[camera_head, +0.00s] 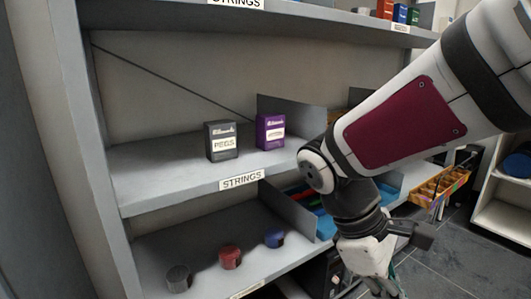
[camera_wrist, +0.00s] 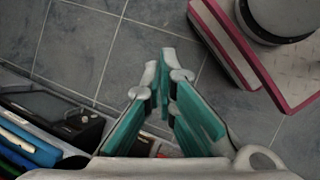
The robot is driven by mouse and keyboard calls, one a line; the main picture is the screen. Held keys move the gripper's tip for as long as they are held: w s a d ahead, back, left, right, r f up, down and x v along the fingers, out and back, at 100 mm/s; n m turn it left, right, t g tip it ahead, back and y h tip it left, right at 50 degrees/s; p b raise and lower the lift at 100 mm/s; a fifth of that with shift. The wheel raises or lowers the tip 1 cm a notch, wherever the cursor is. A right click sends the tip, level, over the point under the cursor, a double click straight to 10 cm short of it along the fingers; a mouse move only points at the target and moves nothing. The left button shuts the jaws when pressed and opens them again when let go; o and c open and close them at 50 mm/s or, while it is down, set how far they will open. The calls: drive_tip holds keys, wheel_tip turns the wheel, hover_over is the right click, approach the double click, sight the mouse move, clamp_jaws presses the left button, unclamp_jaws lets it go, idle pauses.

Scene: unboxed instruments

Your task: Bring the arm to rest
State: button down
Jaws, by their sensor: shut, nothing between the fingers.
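My arm (camera_head: 400,125) reaches in from the upper right in the head view and bends down in front of the shelf unit. My gripper (camera_head: 382,289) hangs at the bottom edge of that view, pointing down, partly cut off by the frame. In the wrist view my gripper (camera_wrist: 160,78) shows its teal-padded fingers close together with nothing between them. Grey floor tiles (camera_wrist: 85,45) lie below the fingertips. The gripper touches nothing that I can see.
The shelf unit (camera_head: 110,160) holds a grey PEGS box (camera_head: 221,141), a purple box (camera_head: 270,132) and several small round items on the lower shelf. An orange bin (camera_head: 440,186) is at right. A black case (camera_wrist: 65,120) is left of the fingers. Open floor (camera_head: 440,255) lies at lower right.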

drive_tip(key=s+r+m+t+y, duration=0.25)
drive_tip(key=s+m+y, duration=0.35)
drive_tip(key=s+m, duration=0.75)
wheel_tip(320, 180, up, 32)
drive_tip(key=s+n+t+p, duration=0.2)
drive_tip(key=n+t+p, duration=0.1)
drive_tip(key=p, duration=2.6)
drive_tip(key=shift+s+t+p, duration=0.25)
drive_tip(key=shift+t+p, duration=0.1)
drive_tip(key=shift+t, duration=0.1)
drive_tip(key=shift+f, duration=0.2)
